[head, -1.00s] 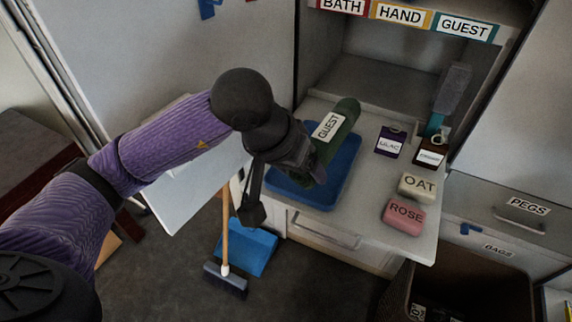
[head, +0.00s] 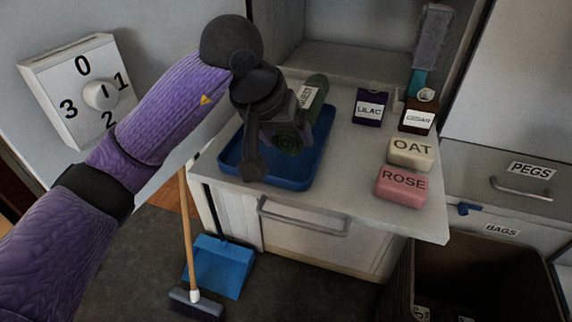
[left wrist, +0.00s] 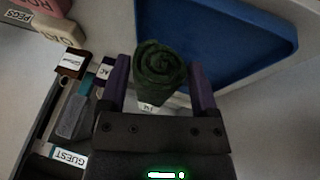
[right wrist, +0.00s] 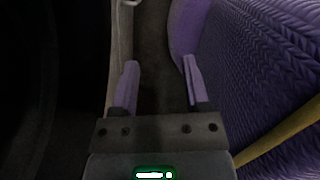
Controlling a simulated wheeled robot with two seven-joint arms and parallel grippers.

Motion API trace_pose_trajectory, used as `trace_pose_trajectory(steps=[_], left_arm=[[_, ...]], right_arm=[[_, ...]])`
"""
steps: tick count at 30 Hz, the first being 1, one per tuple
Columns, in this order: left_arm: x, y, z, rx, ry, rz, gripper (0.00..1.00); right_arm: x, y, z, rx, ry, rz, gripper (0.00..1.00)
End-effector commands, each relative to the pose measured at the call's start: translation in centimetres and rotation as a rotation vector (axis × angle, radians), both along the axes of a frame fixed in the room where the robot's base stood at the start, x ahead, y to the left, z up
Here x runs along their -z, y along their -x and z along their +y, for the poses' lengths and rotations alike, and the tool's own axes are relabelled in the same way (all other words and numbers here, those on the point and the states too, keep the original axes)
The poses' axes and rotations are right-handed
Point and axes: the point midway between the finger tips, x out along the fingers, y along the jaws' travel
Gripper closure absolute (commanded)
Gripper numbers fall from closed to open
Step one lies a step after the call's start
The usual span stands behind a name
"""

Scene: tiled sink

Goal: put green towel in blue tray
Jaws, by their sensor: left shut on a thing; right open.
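The green towel (head: 316,90) is a tight roll with a white GUEST label. My left gripper (head: 284,128) is shut on it and covers part of it in the head view. The left wrist view shows the towel's spiral end (left wrist: 158,68) between the two fingers (left wrist: 160,84). The blue tray (head: 290,184) lies on the counter beneath the gripper, partly hidden by it. It also shows in the left wrist view (left wrist: 250,35). The towel overlaps the tray's back right part in the head view; whether it touches the tray I cannot tell. My right gripper (right wrist: 159,68) is open and empty.
Right of the tray stand a LILAC box (head: 370,106) and a brown box (head: 418,116), with OAT soap (head: 411,153) and ROSE soap (head: 402,186) in front. A dial box (head: 82,92) is at left. A brush (head: 190,250) and dustpan (head: 220,265) are below.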

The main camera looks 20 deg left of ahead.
Motion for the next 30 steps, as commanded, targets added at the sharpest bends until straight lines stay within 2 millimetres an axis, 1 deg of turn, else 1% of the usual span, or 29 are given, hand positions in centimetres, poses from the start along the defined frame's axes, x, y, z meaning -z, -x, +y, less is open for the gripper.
trace_pose_trajectory(steps=[1, 6, 8, 10, 13, 17, 18, 19, 20, 26, 29, 30], left_arm=[[2.2, -0.1, 0.0, 0.001, 0.001, 0.007, 0.83], [5.2, 0.0, 0.0, 0.000, 0.002, 0.006, 0.82], [5.4, 0.0, 0.0, 0.001, 0.001, 0.002, 0.82], [4.9, 0.0, 0.0, 0.000, 0.000, -0.001, 0.82], [4.8, 0.0, 0.0, 0.000, 0.000, -0.001, 0.82], [5.2, 0.0, 0.0, 0.000, 0.000, -0.001, 0.82], [5.1, 0.0, 0.0, 0.000, 0.000, -0.001, 0.12], [5.1, 0.0, 0.0, 0.000, 0.001, -0.001, 0.06], [5.1, 0.0, 0.0, 0.000, 0.001, -0.001, 0.00], [5.0, 0.0, 0.0, 0.000, 0.001, -0.001, 0.00], [3.9, 0.2, 0.2, 0.000, 0.000, -0.004, 0.00], [3.1, 0.5, 0.4, -0.001, -0.001, -0.006, 0.00]], right_arm=[[1.5, 0.4, 0.0, 0.001, 0.001, 0.014, 0.41], [3.6, 0.5, 0.1, 0.002, 0.000, 0.021, 0.41], [3.8, 0.2, 0.3, 0.004, -0.002, 0.018, 0.41], [3.5, -0.1, 0.5, 0.006, -0.007, 0.011, 0.41], [3.5, -0.2, 0.9, 0.009, -0.012, 0.009, 0.41], [3.8, 0.0, 1.0, 0.009, -0.014, 0.012, 0.41], [3.7, 0.0, 1.0, 0.009, -0.014, 0.012, 0.41], [3.7, 0.1, 1.0, 0.009, -0.014, 0.012, 0.41], [3.6, 0.1, 1.0, 0.009, -0.014, 0.013, 0.41], [3.5, 0.3, 0.8, 0.007, -0.011, 0.017, 0.41], [2.9, 0.2, 0.6, 0.006, -0.008, 0.013, 0.41], [2.5, 0.1, 0.5, 0.006, -0.007, 0.010, 0.41]])
